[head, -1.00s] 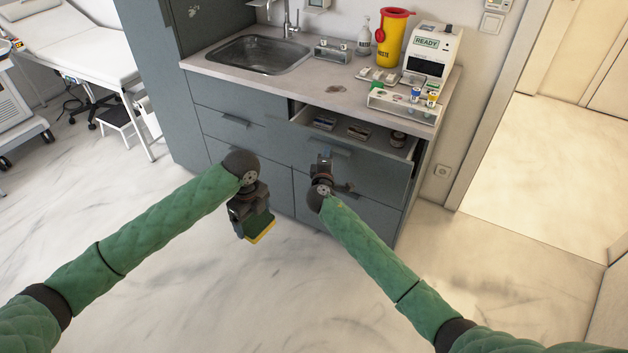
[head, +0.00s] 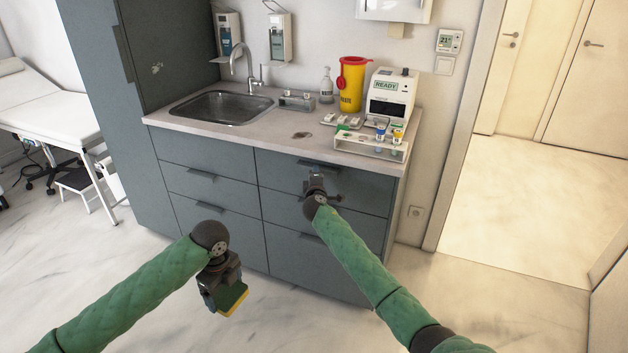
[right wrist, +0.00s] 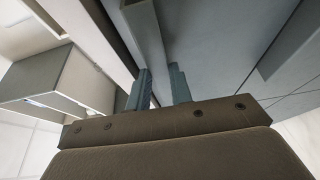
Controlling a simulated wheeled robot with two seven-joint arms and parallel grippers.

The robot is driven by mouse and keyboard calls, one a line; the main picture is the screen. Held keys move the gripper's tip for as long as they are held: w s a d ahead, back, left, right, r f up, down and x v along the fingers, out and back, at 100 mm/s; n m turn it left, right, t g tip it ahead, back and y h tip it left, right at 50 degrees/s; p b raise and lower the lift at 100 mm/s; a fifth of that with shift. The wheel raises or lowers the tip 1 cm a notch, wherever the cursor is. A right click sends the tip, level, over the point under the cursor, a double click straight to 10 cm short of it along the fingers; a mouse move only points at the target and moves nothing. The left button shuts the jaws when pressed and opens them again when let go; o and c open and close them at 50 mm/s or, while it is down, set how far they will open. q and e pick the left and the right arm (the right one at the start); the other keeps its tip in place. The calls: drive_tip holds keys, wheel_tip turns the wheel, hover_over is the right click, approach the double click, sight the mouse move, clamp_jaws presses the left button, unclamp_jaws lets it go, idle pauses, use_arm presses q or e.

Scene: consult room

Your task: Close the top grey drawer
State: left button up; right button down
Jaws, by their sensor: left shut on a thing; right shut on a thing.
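The top grey drawer (head: 350,187) is at the upper right of the cabinet, and its front looks flush with the fronts around it. Its inside does not show. My right gripper (head: 317,172) is at the drawer's front, shut on its handle (right wrist: 143,25); in the right wrist view the handle bar runs between the two fingers (right wrist: 158,88). My left gripper (head: 222,294) is low in front of the cabinet, shut on a green and yellow sponge (head: 233,299), clear of the drawers.
The worktop (head: 285,143) above holds a sink (head: 222,107), a yellow sharps bin (head: 351,88), a white device (head: 390,98) and a tube rack (head: 370,146). Other grey drawers (head: 212,187) are shut. Clear floor lies to the right (head: 480,290).

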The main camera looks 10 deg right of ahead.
drive_tip(key=shift+d+f, duration=0.15)
drive_tip(key=shift+f, duration=0.05)
drive_tip(key=c, duration=1.6)
unclamp_jaws()
use_arm(q)
drive_tip(key=shift+w+f, duration=0.1)
drive_tip(key=shift+f, duration=0.05)
use_arm(e)
drive_tip(key=shift+o, duration=1.4)
drive_tip(key=shift+w+f, duration=0.1)
drive_tip(key=shift+w, duration=0.05)
use_arm(q)
drive_tip(key=shift+w+d, duration=0.1)
drive_tip(key=shift+f+b, duration=0.65)
drive_tip(key=shift+f, duration=0.05)
use_arm(e)
drive_tip(key=v, duration=1.1)
drive_tip(key=shift+s, duration=0.4)
